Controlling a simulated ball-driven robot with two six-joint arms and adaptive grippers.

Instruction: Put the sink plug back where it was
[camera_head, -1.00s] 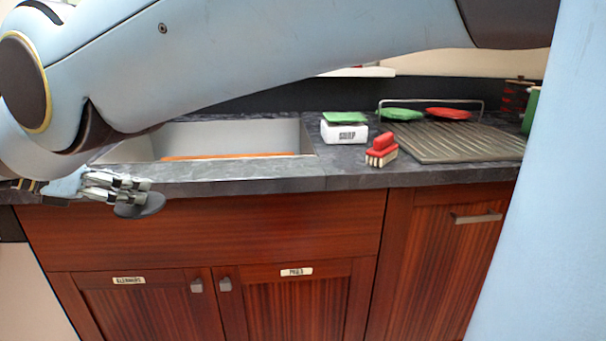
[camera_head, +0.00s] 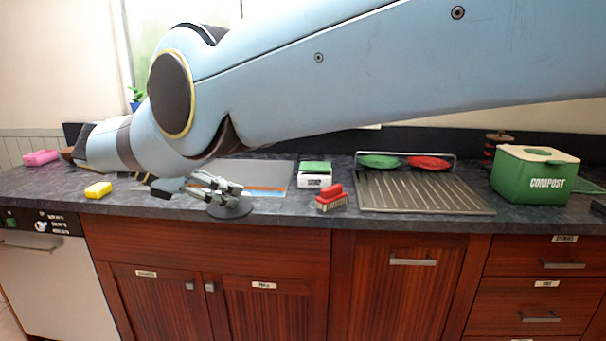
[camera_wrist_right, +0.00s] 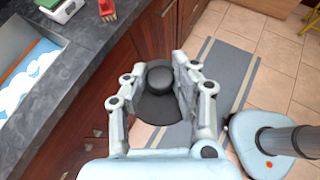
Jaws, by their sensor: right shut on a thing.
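My right gripper (camera_head: 217,186) is shut on the sink plug (camera_head: 230,208), a dark grey disc. In the right wrist view the plug (camera_wrist_right: 159,78) sits between the two fingers of the right gripper (camera_wrist_right: 160,80), its round knob facing the camera. The gripper holds it out in front of the counter's front edge, above the floor. The sink (camera_head: 262,172) lies behind the gripper, partly hidden by it and my arm. In the wrist view the sink (camera_wrist_right: 30,62) shows at the left with whitish foam and blue water in it. My left gripper is not in view.
A soap box (camera_head: 314,181) and a red brush (camera_head: 331,198) stand right of the sink. Further right are a drying rack (camera_head: 420,192) with a green and a red plate and a green compost bin (camera_head: 530,178). A yellow sponge (camera_head: 98,190) lies at the left.

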